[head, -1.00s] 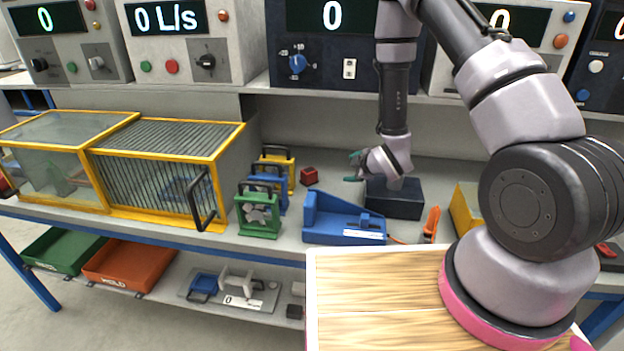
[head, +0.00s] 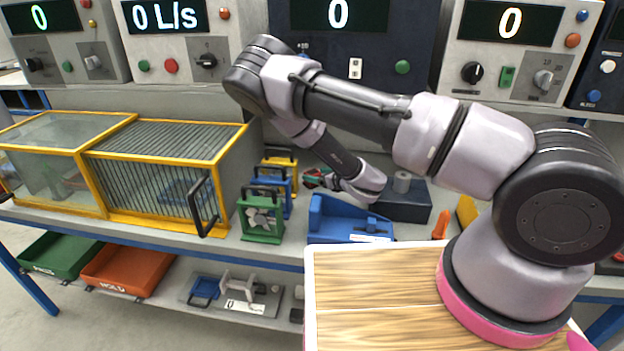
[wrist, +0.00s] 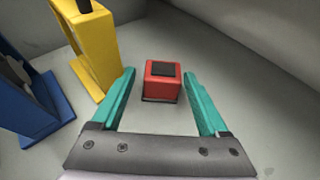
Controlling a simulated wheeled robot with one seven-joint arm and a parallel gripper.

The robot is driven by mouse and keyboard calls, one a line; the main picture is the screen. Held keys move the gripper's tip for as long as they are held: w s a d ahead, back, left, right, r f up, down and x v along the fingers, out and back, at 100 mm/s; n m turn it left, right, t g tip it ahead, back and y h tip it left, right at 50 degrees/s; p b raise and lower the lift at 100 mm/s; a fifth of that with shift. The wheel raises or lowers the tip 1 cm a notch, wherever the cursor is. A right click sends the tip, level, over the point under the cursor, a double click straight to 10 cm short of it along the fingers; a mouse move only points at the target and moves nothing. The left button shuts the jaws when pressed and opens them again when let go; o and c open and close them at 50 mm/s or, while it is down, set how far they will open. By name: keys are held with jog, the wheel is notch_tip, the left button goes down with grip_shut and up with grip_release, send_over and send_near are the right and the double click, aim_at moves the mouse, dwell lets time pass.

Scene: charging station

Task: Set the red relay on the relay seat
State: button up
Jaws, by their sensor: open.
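The red relay (wrist: 162,82), a small red block with a dark top, stands upright on the grey bench in the wrist view. My gripper (wrist: 160,75) is open, its two teal fingers reaching either side of the relay with gaps, so it does not hold it. In the head view my gripper (head: 314,178) is low over the bench behind the blue fixture and mostly covers the relay. I cannot tell for sure which thing is the relay seat.
A yellow handled frame (wrist: 92,45) and a blue one (wrist: 35,100) stand left of the relay. A green one (head: 260,220) stands nearer the front. A blue fixture (head: 335,222) and a dark block (head: 408,210) lie to the right. A yellow-framed cage (head: 150,165) is at left.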

aim_at(307, 173)
jog(key=x, duration=0.7)
jog(key=shift+w+d+f, duration=0.15)
grip_shut()
